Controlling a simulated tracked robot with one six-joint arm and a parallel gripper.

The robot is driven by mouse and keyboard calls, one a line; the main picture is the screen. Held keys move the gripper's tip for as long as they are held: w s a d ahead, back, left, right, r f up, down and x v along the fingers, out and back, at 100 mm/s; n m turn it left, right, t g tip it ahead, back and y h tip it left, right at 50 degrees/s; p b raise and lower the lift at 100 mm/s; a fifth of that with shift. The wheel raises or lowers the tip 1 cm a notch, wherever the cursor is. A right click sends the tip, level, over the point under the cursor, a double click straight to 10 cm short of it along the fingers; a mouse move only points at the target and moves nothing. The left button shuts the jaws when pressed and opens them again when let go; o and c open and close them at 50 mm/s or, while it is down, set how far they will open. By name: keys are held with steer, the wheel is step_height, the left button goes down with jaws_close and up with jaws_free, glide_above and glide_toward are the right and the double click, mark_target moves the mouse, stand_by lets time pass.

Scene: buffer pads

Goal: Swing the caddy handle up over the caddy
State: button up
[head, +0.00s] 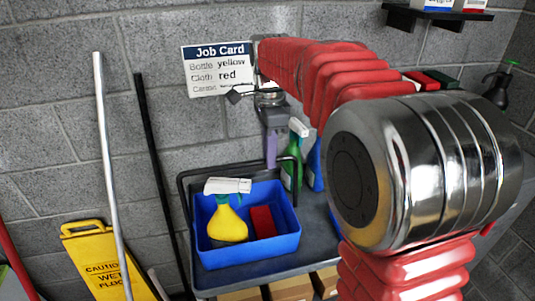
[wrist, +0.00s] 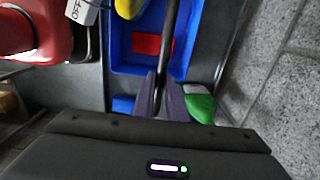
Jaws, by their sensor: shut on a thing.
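The blue caddy (head: 262,252) stands on the grey cart top. It holds a yellow spray bottle (head: 227,224) with a white head and a folded red cloth (head: 263,221). The caddy's black handle (head: 222,168) is raised at an angle, with its crossbar above the caddy's back side. My gripper (head: 271,160) points down and is shut on the crossbar, right of its middle. In the wrist view the dark bar (wrist: 174,35) runs between my fingers (wrist: 160,85), with the caddy (wrist: 121,45) and cloth (wrist: 150,44) beyond.
A yellow floor sign (head: 95,258) and poles stand left of the cart.

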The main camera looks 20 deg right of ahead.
steer(key=shift+s, duration=1.7)
steer(key=o, duration=0.6)
steer(key=shift+r, duration=0.1)
step_height(320, 180, up, 7)
stand_by(0.4)
